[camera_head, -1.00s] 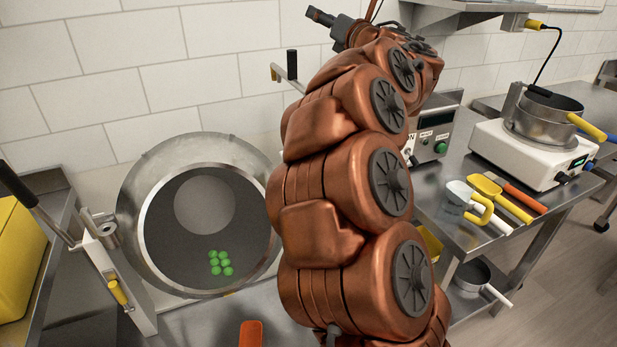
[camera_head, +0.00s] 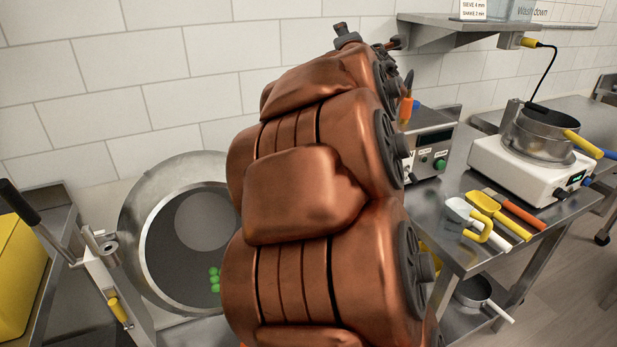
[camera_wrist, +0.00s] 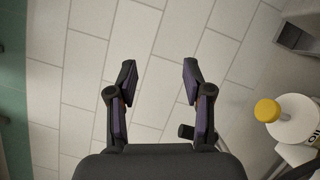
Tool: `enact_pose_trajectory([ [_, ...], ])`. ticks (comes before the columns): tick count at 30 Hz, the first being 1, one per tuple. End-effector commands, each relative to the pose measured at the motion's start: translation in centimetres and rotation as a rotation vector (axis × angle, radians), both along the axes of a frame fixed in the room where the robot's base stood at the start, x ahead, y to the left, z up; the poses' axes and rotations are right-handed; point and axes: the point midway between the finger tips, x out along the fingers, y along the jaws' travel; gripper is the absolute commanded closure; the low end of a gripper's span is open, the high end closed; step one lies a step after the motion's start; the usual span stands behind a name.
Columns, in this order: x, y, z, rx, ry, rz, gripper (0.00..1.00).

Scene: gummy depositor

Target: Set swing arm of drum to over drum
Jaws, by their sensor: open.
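The drum (camera_head: 137,215) is a round metal bowl at the left of the head view, its mouth facing me. Green pieces (camera_head: 214,278) lie inside, and my arm covers its right part. A lever with a black handle (camera_head: 17,202) stands on a post left of the drum; I cannot tell whether it is the swing arm. My gripper (camera_wrist: 158,78) is open and empty in the wrist view, with pale tiles beyond its fingers. A small black knob or handle end (camera_wrist: 186,131) shows by the right finger. In the head view my arm hides the gripper.
A control box (camera_head: 432,150) stands behind. A yellow box (camera_head: 18,270) is far left. A yellow-capped white bottle (camera_wrist: 293,122) is right of my gripper.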

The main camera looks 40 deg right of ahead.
Motion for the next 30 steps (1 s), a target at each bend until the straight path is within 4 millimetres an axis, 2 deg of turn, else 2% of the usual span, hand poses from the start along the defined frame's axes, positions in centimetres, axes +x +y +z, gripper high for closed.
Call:
enact_pose_trajectory([
  [8,-1.8,1.1,-2.9,0.25,-0.048,-0.08,0.49],
  [17,-3.5,2.9,-7.1,0.498,-0.071,-0.161,0.49],
  [30,-5.9,6.4,-12.6,0.785,-0.066,-0.264,0.49],
])
